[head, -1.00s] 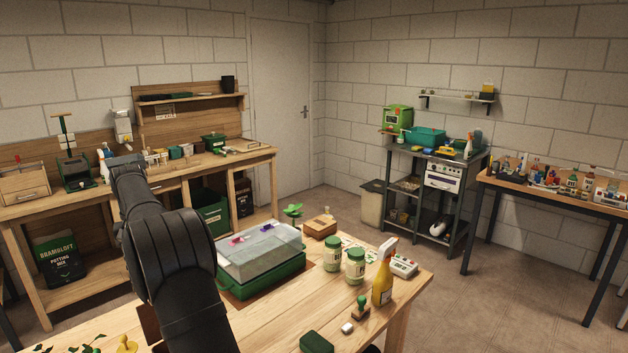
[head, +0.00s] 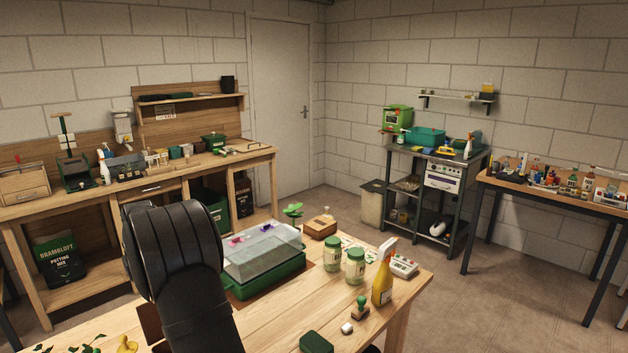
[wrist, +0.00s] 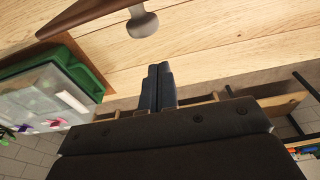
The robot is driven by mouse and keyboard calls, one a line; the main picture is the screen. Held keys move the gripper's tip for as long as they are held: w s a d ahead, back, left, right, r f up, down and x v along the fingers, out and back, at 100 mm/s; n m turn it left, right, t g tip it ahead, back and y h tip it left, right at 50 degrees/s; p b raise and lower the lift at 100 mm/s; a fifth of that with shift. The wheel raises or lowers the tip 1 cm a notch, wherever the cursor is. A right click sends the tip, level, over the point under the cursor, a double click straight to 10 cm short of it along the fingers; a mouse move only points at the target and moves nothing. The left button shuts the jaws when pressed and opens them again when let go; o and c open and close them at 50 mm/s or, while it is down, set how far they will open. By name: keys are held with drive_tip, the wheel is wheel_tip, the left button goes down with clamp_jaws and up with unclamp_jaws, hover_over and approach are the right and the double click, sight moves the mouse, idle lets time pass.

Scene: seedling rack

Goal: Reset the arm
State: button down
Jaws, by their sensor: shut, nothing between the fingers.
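My gripper (wrist: 158,72) shows in the wrist view with its two dark fingers side by side and closed, nothing between them. Bare light wood of the near table (wrist: 210,35) lies beyond the fingertips. In the head view my black arm stands at the lower left, in front of the near table (head: 270,325). The gripper itself is hidden there.
A green tray with a clear lid (head: 262,250) stands right of my arm; it is at left in the wrist view (wrist: 80,50).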

wheel_tip(320, 180, up, 10)
drive_tip(key=s+d+r+t+y, duration=0.1)
drive_tip(key=s+d, duration=0.2)
drive_tip(key=shift+w+a+x, duration=0.1)
drive_tip(key=shift+a+x, duration=0.05)
drive_tip(key=shift+x, duration=0.8)
drive_tip(key=shift+w+a+x, duration=0.15)
drive_tip(key=shift+x, duration=0.75)
drive_tip(key=shift+w+a+x, duration=0.1)
drive_tip(key=shift+x, duration=0.85)
drive_tip(key=shift+r, duration=0.15)
